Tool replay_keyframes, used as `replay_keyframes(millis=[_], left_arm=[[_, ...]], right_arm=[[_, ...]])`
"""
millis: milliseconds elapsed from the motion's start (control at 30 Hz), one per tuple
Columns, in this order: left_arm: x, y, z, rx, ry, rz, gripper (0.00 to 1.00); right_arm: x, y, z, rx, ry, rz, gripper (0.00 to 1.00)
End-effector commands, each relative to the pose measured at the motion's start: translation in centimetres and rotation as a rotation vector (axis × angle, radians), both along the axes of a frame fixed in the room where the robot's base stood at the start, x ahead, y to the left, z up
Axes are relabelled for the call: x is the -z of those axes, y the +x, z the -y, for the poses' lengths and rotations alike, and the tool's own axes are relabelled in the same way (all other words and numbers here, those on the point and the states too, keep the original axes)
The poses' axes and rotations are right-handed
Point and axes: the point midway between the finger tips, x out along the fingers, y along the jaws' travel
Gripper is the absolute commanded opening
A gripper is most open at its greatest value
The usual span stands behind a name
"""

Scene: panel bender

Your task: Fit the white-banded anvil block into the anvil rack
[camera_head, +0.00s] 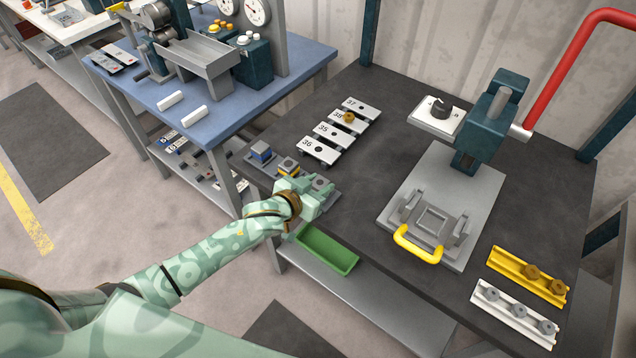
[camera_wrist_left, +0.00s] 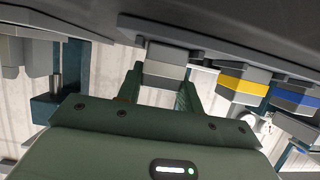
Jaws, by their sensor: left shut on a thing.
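The anvil rack (camera_head: 256,171) is a dark grey strip at the left front edge of the dark table. A blue-banded block (camera_head: 261,153) and a yellow-banded block (camera_head: 288,166) stand on it. My left gripper (camera_head: 318,187) is over the rack's near end, shut on the white-banded anvil block (camera_wrist_left: 166,72). The left wrist view, which looks upside down, shows this block between the fingers close against the rack (camera_wrist_left: 215,52), in line with the yellow-banded (camera_wrist_left: 242,88) and blue-banded (camera_wrist_left: 293,99) blocks. Whether it is fully seated I cannot tell. My right gripper is out of view.
Number plates (camera_head: 329,129) lie beyond the rack. A green tray (camera_head: 327,249) sits just below my left gripper, at the table's front edge. A press with a yellow handle (camera_head: 418,246) stands to the right, with yellow (camera_head: 505,264) and white (camera_head: 490,301) rails beside it.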

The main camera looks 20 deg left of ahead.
Motion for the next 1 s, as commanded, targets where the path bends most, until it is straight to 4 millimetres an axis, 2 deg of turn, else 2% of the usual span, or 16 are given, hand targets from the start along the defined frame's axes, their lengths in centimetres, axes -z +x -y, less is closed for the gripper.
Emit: replay_keyframes(millis=[200, 233, 300, 333, 700, 833, 1000], left_arm=[[-0.1, 0.1, 0.0, 0.000, -0.001, 0.003, 0.03], [-0.1, 0.1, 0.0, 0.000, -0.001, 0.003, 0.39], [-0.1, 0.0, 0.0, 0.000, -0.001, 0.003, 0.58], [-0.1, 0.0, 0.0, 0.000, -0.001, 0.003, 0.62], [-0.3, -0.7, -0.3, 0.000, 0.000, -0.001, 0.62], [-1.4, -2.8, -1.0, 0.000, 0.001, -0.001, 0.62], [-3.2, -6.9, -2.5, 0.001, -0.001, -0.001, 0.62]], right_arm=[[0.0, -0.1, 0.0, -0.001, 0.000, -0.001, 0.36], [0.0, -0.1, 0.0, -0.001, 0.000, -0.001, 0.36], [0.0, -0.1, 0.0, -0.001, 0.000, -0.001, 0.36], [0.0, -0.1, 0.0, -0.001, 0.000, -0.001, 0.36], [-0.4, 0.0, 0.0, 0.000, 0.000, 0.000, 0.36], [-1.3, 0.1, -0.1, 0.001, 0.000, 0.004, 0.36], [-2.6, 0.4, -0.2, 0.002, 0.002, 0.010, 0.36]])
